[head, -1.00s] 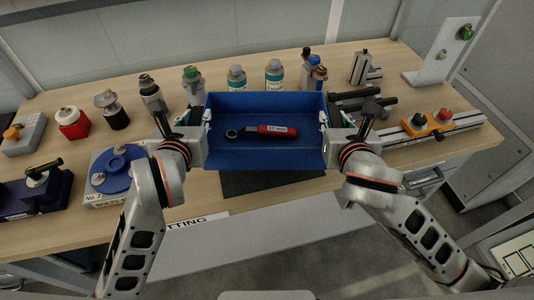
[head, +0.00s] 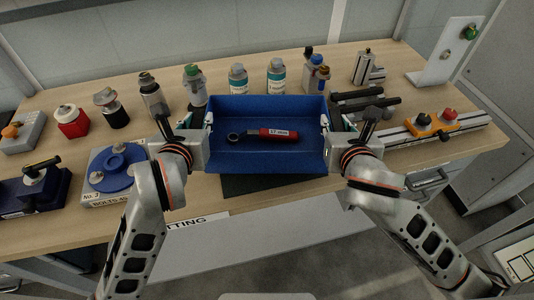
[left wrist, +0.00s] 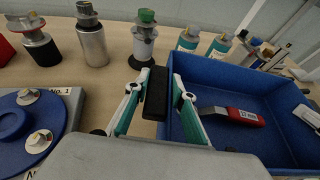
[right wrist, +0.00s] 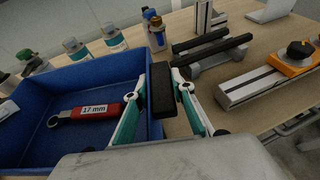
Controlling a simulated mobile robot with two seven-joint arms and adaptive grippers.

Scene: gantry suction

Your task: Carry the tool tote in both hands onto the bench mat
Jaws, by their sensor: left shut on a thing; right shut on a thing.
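The tool tote (head: 268,164) is an open blue box, roughly level, with a red-handled wrench (head: 264,134) marked 17 mm inside. My left gripper (head: 207,122) is shut on the tote's left black handle, seen in the left wrist view (left wrist: 156,95). My right gripper (head: 326,122) is shut on its right black handle, seen in the right wrist view (right wrist: 163,90). The dark bench mat (head: 255,186) shows below the tote's near edge. The tote hides the rest of it, and I cannot tell whether the two touch.
Several bottles and tool holders stand behind the tote, including a teal-labelled bottle (head: 238,80). A blue disc fixture (head: 112,172) lies left. Dark bars (head: 365,102) and a rail with an orange block (head: 432,126) lie right. The bench front edge is close to the mat.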

